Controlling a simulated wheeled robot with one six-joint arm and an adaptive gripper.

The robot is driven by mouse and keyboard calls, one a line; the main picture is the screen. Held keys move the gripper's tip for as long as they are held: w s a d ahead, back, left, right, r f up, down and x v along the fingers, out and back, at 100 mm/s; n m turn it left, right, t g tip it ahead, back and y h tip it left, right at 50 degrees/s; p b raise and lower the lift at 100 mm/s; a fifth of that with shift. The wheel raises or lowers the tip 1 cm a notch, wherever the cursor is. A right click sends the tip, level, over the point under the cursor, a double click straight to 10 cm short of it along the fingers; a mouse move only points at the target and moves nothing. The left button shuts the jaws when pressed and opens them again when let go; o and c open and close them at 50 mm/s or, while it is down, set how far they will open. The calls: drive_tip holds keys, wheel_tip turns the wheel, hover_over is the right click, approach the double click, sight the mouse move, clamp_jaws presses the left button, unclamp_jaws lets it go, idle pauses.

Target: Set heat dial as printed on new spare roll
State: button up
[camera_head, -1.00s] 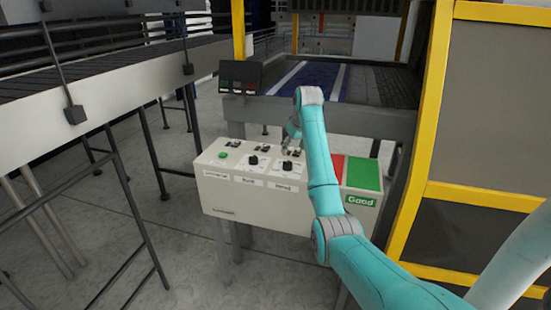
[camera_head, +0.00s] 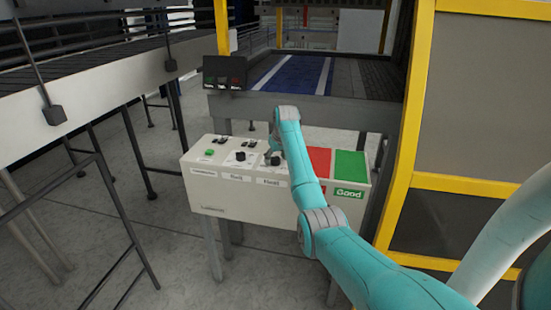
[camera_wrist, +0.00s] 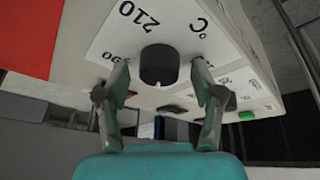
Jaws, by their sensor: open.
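The heat dial (camera_wrist: 158,65) is a round black knob on a white scale plate (camera_wrist: 120,45) printed with 210 and °C, with another number partly hidden. My gripper (camera_wrist: 161,80) is open, with one fingertip on each side of the dial and visible gaps to it. A small light mark shows at the knob's lower edge; its exact reading is unclear. In the head view my gripper (camera_head: 277,146) is over the right-hand dial of the cream control box (camera_head: 235,203). The spare roll and its print are not in view.
A second black dial (camera_head: 240,157) and a green button (camera_head: 209,152) sit left on the box. A red pad (camera_head: 318,160) and a green pad (camera_head: 350,164) lie right. A yellow frame (camera_head: 405,150) stands close on the right; a conveyor (camera_head: 100,90) runs left.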

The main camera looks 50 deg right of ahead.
drive_tip(key=shift+c, duration=0.2)
drive_tip(key=c, duration=1.1)
drive_tip(key=shift+m, duration=0.4)
drive_tip(key=m+g+h, duration=0.1)
drive_tip(key=m, duration=0.2)
drive_tip(key=shift+w+a, duration=0.1)
drive_tip(key=shift+w, duration=0.05)
drive_tip(key=m, duration=0.2)
drive_tip(key=m+g+h, duration=0.1)
drive_tip(key=m, duration=0.1)
drive_tip(key=shift+m+g, duration=0.3)
drive_tip(key=m+g, duration=0.1)
drive_tip(key=m, duration=0.2)
drive_tip(key=shift+w+m, duration=0.15)
drive_tip(key=shift+m, duration=0.15)
drive_tip(key=shift+m+g, duration=1)
drive_tip(key=shift+m, duration=0.8)
drive_tip(key=shift+f, duration=0.1)
